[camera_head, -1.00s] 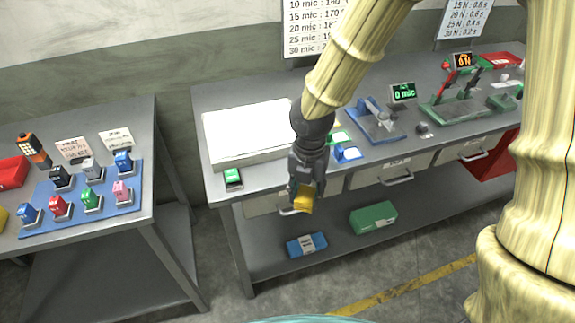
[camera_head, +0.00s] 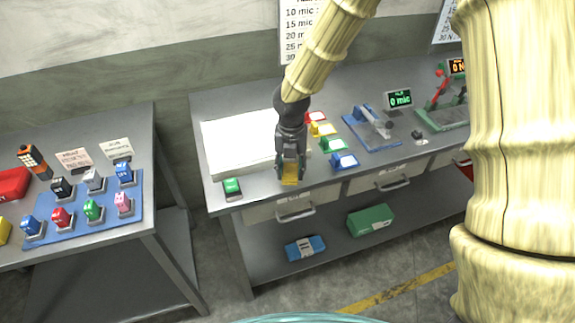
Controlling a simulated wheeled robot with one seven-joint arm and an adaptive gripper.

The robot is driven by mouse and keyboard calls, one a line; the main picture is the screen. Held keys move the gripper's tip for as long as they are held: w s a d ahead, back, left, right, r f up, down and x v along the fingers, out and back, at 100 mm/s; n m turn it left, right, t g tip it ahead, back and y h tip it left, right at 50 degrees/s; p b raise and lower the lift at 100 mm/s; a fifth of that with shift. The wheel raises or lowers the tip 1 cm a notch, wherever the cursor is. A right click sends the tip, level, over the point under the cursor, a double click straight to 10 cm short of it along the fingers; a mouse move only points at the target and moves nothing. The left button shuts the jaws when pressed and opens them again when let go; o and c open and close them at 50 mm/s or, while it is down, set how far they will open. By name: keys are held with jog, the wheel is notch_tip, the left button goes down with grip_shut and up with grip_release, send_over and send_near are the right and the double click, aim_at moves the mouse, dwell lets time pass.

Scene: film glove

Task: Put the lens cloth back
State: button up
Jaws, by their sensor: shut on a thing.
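My gripper (camera_head: 290,168) is shut on a small yellow thing (camera_head: 290,182), which looks like the lens cloth. The fingers cover much of it. The gripper points down at the front edge of the long grey bench (camera_head: 262,190), just above the left drawer (camera_head: 297,204). The drawer looks closed. I cannot tell how high the cloth is above the bench.
A white slab (camera_head: 235,148) lies behind the gripper. A blue test stand (camera_head: 372,130) is farther right. A blue box (camera_head: 305,247) and green box (camera_head: 371,219) lie on the lower shelf.

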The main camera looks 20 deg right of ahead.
aim_at(287, 169)
jog(key=shift+w+f+p, duration=0.2)
jog(key=shift+w+p, duration=0.15)
jog(key=shift+w, duration=1.2)
jog(key=shift+f+p, duration=0.7)
jog(key=shift+f, duration=1)
jog(key=o, duration=1)
jog(key=shift+f, duration=0.15)
jog(key=shift+r, duration=0.2)
notch_tip(287, 169, up, 12)
jog(key=b, duration=0.2)
jog(key=shift+b, duration=0.3)
